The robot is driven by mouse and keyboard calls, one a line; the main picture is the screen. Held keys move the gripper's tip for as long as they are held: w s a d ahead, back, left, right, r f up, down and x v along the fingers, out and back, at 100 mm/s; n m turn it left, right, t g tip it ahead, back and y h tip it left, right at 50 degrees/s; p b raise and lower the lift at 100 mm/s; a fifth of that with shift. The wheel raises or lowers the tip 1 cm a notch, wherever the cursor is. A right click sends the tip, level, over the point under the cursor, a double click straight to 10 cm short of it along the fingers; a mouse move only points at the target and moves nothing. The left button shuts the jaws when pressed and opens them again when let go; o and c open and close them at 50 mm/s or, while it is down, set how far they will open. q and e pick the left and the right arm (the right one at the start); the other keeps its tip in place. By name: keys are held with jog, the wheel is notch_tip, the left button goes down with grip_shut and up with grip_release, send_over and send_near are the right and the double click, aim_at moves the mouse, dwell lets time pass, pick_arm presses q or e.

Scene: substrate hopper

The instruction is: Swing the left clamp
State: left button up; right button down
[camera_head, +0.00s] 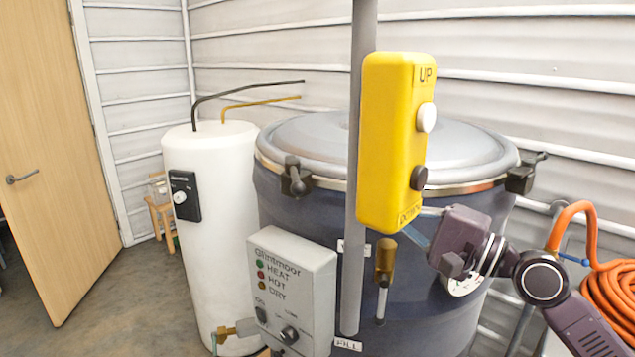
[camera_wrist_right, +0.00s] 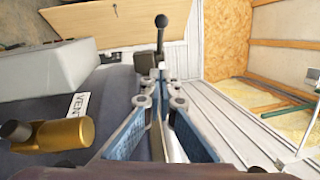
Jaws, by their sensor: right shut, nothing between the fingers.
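The left clamp (camera_head: 297,178) is a black latch with a lever at the front left of the drum's lid rim. In the right wrist view a black clamp (camera_wrist_right: 149,62), apparently the same one, lies beyond the fingertips, its round-ended lever pointing up the picture. My right gripper (camera_head: 417,230) is right of the left clamp and well apart from it in the head view, partly hidden by the yellow pendant. In the right wrist view my right gripper (camera_wrist_right: 160,88) has its blue fingers together, empty. My left gripper is not in view.
A yellow UP/DOWN pendant (camera_head: 392,140) hangs beside a grey pole (camera_head: 352,250). The blue drum (camera_head: 420,315) has a grey lid (camera_head: 450,150) and a right clamp (camera_head: 524,174).

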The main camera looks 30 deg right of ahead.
jog(key=p, duration=0.4)
send_near(293, 170)
jog(key=w+d, duration=0.1)
jog(key=a+p, duration=0.1)
jog(key=w+a+p, duration=0.1)
jog(key=p, duration=0.1)
jog(key=a+p, duration=0.1)
jog(key=shift+w+a+p, duration=0.15)
jog(key=shift+w+p, duration=0.2)
jog(key=shift+w+a, duration=0.1)
jog(key=shift+a, duration=0.15)
